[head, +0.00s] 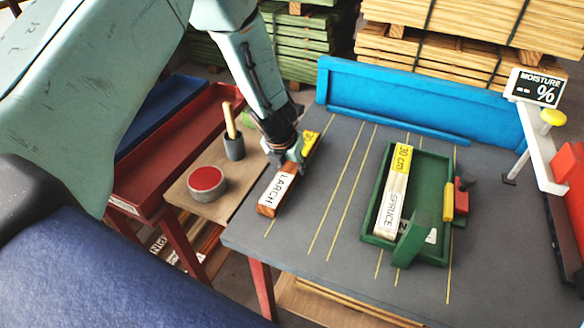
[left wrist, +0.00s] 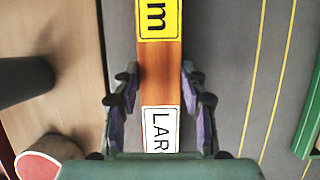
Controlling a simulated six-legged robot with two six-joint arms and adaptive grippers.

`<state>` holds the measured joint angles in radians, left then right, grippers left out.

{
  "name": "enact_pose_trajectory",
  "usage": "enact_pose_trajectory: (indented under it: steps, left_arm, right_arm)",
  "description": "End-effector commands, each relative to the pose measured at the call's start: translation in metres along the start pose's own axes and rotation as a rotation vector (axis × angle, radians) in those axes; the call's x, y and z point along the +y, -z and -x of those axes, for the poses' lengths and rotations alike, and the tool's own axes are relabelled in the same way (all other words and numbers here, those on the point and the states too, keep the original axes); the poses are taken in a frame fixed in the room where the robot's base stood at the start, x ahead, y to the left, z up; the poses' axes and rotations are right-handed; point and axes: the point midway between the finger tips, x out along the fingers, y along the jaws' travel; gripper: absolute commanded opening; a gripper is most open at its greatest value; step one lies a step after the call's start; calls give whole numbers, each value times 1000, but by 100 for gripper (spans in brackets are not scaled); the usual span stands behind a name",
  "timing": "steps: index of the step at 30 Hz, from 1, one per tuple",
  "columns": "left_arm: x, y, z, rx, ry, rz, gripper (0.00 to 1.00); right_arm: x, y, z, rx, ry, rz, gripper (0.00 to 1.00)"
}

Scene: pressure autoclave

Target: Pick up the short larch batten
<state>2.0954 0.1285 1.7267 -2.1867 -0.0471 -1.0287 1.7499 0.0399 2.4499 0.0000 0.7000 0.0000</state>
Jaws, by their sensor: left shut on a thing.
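The larch batten (head: 274,193) is a short reddish-brown piece with a white LARCH label and a yellow label. It is at the grey table's left edge in the head view. My left gripper (head: 291,158) is shut on the batten around its middle, from above. In the left wrist view the batten (left wrist: 160,75) runs lengthwise between the two fingers of the gripper (left wrist: 160,88). The gripper hides part of the batten in the head view. I cannot tell whether its underside touches the table. My right gripper is not in view.
A green tray (head: 372,218) holds a spruce batten (head: 392,190) marked 30 cm. A blue fence (head: 400,100) bounds the table's back. A moisture display (head: 537,88) stands right. A wooden side board (head: 221,200) carries a red-topped round tin (head: 206,180) and a dark cup (head: 234,147).

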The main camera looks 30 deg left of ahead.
Motion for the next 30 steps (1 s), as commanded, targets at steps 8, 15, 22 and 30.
enact_pose_trajectory:
  steps: [8,15,22,30]
  left_arm:
    - [0,0,0,1,0,0,7]
    - [0,0,0,1,0,0,2]
    - [0,-4,10,0,0,-1,2]
    - [0,-19,45,-1,0,-1,2]
  right_arm:
    - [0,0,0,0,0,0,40]
    - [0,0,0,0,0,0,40]
    - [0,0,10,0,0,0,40]
    - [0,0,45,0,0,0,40]
